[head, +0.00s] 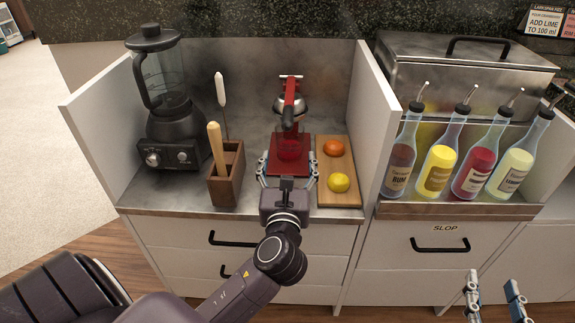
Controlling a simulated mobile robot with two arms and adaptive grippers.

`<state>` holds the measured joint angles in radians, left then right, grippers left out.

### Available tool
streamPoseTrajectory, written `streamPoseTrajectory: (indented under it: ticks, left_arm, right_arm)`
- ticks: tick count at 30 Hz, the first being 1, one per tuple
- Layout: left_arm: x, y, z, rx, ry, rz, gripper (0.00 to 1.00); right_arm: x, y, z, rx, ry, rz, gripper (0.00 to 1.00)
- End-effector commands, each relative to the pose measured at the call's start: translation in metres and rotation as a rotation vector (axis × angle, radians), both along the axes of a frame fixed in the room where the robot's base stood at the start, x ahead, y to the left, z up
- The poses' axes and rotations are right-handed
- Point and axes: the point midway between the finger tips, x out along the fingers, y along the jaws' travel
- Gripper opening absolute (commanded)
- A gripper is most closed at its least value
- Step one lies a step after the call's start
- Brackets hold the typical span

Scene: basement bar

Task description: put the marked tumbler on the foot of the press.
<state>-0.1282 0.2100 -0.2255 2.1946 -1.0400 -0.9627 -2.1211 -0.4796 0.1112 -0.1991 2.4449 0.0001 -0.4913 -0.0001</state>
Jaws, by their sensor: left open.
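The red citrus press (291,92) stands upright at the back of the counter niche, on a flat red foot (275,158). What looks like a clear tumbler (290,149), tinted red by what is behind it, stands on the foot under the press head. I cannot make out its mark. My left gripper (288,165) is at the front edge of the foot, its fingers spread to either side, open and not closed on the glass. My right gripper (495,292) is open and empty at the bottom right, in front of the drawers.
A wooden board (338,191) with an orange (334,147) and a lemon (339,182) lies close right of the press. A wooden holder (226,174) with tools and a black blender (170,125) stand left. Several bottles (436,168) stand beyond the right partition (373,125).

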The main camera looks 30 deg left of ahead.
Motion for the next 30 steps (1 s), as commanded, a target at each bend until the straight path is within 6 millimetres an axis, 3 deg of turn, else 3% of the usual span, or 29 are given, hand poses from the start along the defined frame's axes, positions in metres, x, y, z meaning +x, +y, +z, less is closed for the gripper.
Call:
streamPoseTrajectory:
  ticks: [3,9,30]
  left_arm:
    - [-0.017,-0.010,0.000,-0.002,0.003,0.000,0.68]
    - [-0.029,-0.017,0.001,-0.001,-0.001,0.001,0.68]
    - [-0.030,-0.018,0.000,0.001,-0.001,0.001,0.68]
  right_arm:
    - [-0.004,-0.003,-0.015,-0.018,0.071,-0.005,0.40]
    - [-0.007,-0.006,-0.028,-0.032,0.125,-0.008,0.40]
    - [-0.008,-0.006,-0.029,-0.033,0.129,-0.008,0.40]
